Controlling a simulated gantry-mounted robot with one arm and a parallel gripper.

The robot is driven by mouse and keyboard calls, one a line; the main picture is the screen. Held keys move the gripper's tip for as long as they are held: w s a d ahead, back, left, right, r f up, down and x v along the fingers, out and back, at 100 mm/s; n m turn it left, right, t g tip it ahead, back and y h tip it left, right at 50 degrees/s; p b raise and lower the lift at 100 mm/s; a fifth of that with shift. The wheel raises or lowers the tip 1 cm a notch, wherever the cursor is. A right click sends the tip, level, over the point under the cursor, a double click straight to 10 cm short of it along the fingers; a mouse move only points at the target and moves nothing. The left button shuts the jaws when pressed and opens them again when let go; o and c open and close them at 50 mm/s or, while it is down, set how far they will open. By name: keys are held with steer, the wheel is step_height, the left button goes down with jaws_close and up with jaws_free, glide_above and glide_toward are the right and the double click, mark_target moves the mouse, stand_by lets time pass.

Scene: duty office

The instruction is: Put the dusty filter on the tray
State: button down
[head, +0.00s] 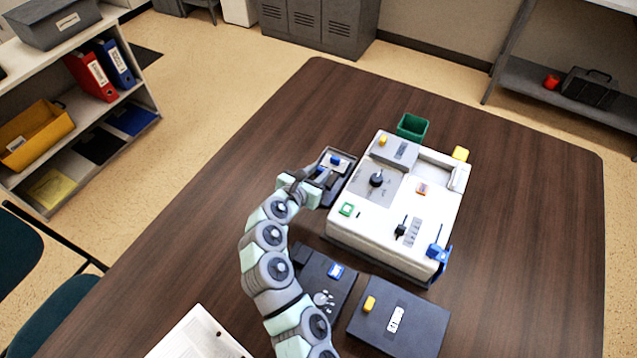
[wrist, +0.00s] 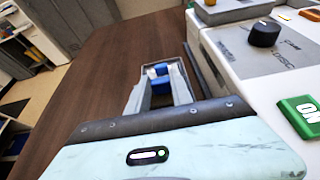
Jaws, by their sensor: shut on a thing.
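My gripper (head: 319,178) reaches over a small dark grey tray (head: 336,187) at the left side of the white machine. It is shut on a small blue part (head: 322,170), which I take to be the handle of the dusty filter. In the wrist view my gripper (wrist: 163,92) has the blue part (wrist: 161,86) between its fingers. Another blue part with a pale face (wrist: 161,69) is just beyond it and also shows in the head view (head: 336,160). The filter's body is mostly hidden, so I cannot tell whether it touches the tray.
The white machine (head: 395,210) with knobs and switches stands close to the right of my gripper. A green bin (head: 412,127) is behind it. The table's left is clear.

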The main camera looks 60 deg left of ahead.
steer(key=shift+f+b, duration=0.6)
steer(key=shift+f, duration=1.5)
steer(key=shift+f, duration=0.15)
steer(key=c, duration=1.1)
jaws_free()
steer(key=shift+c, duration=0.2)
steer(key=shift+s+d+r, duration=0.1)
steer(key=shift+s+r, duration=0.1)
steer(key=shift+r, duration=0.1)
steer(key=p+v, duration=0.2)
steer(key=v, duration=0.9)
steer(key=shift+s+d+r, duration=0.1)
steer(key=shift+s+d, duration=0.1)
steer(key=shift+d, duration=0.05)
